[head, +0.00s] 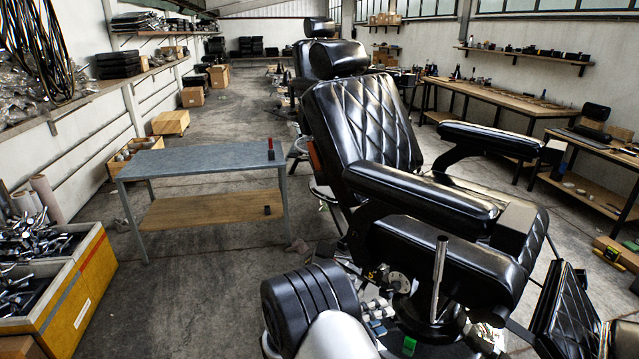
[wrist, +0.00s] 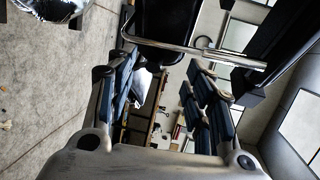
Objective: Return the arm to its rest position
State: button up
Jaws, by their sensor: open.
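My gripper (wrist: 165,92) shows in the wrist view, its two blue-padded fingers spread apart with nothing held between them. A chrome bar (wrist: 195,50) and dark chair parts lie beyond the fingertips; I cannot tell how far off they are. In the head view, a black ribbed part and a white rounded part at the bottom centre look like my arm, in front of the barber chair. The black barber chair (head: 365,125) has a quilted back, padded armrests (head: 420,190) and an upright metal lever (head: 439,275).
A grey-topped table (head: 205,158) stands left of the chair with a small red-and-black item (head: 270,149) on it. Yellow-sided bins (head: 75,290) of metal parts are at lower left. Workbenches (head: 490,95) line the right wall. Open floor lies between bins and chair.

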jog(key=s+d+r+m+g+y, duration=0.3)
jog(key=s+d+r+m+g, duration=0.1)
jog(key=s+r+m, duration=0.5)
jog(key=s+d+r+m+g+y, duration=0.2)
jog(key=s+d+r+m+g, duration=0.15)
jog(key=s+r+m, duration=0.45)
jog(key=s+a+r+m+t+y, duration=0.2)
jog(key=s+m, duration=0.5)
jog(key=m, duration=0.4)
jog(key=s+a+r+m+t+y, duration=0.2)
jog(key=s+a+m+y, duration=0.3)
jog(key=m, duration=0.7)
jog(key=s+t+y, duration=0.1)
jog(key=s+y, duration=0.1)
jog(key=s, duration=0.1)
jog(key=shift+s+m+y, duration=0.25)
jog(key=shift+m+y, duration=0.05)
jog(key=shift+a+r, duration=0.1)
